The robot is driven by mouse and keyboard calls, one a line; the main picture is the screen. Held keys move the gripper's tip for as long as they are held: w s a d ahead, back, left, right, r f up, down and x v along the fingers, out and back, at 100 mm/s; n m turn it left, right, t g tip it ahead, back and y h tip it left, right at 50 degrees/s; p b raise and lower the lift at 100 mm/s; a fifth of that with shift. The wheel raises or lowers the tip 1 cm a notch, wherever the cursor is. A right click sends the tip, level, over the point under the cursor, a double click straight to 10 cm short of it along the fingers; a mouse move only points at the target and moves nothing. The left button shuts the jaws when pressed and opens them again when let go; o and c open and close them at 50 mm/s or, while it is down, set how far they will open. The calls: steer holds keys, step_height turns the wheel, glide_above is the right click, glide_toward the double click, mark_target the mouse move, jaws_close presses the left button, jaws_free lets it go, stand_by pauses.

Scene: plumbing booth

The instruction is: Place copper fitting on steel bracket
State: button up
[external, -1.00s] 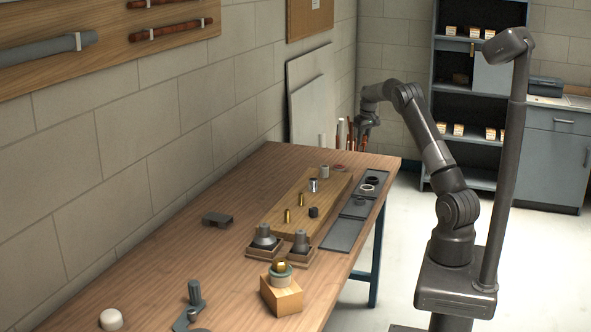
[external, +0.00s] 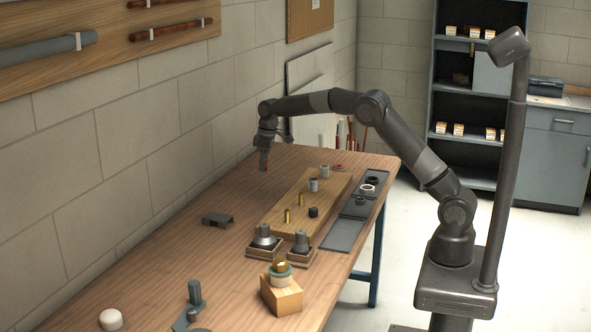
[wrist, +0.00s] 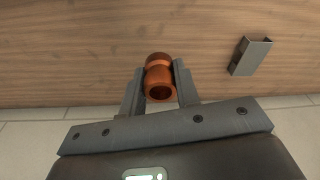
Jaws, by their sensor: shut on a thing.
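My gripper (external: 265,160) is above the far-left part of the table, near the wall. In the wrist view, my gripper (wrist: 159,88) is shut on the copper fitting (wrist: 158,80), a short orange-brown tube with a wider collar. The steel bracket (external: 217,219) is a dark grey channel-shaped piece lying on the table near the wall, apart from the gripper and nearer the camera. In the wrist view the bracket (wrist: 250,56) lies to the right of the held fitting.
A wooden board (external: 270,218) with several small fittings stands right of the bracket, with dark trays (external: 343,236) along the table's right edge. The tabletop around the bracket is clear.

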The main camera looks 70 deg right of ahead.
steer(key=w+a+n, duration=0.1)
steer(key=a+n, duration=0.1)
steer(key=a, duration=1)
glide_above(223, 218)
steer(key=f, duration=0.4)
steer(key=s+f, duration=0.1)
steer(key=f, duration=0.1)
steer(key=shift+d+f, duration=0.1)
steer(key=shift+f, duration=0.05)
steer(key=shift+w+a+f, duration=0.1)
steer(key=shift+a+f, duration=0.1)
steer(key=shift+f, duration=1.9)
steer(key=shift+f, duration=0.1)
steer(key=o, duration=1)
steer(key=shift+c, duration=0.2)
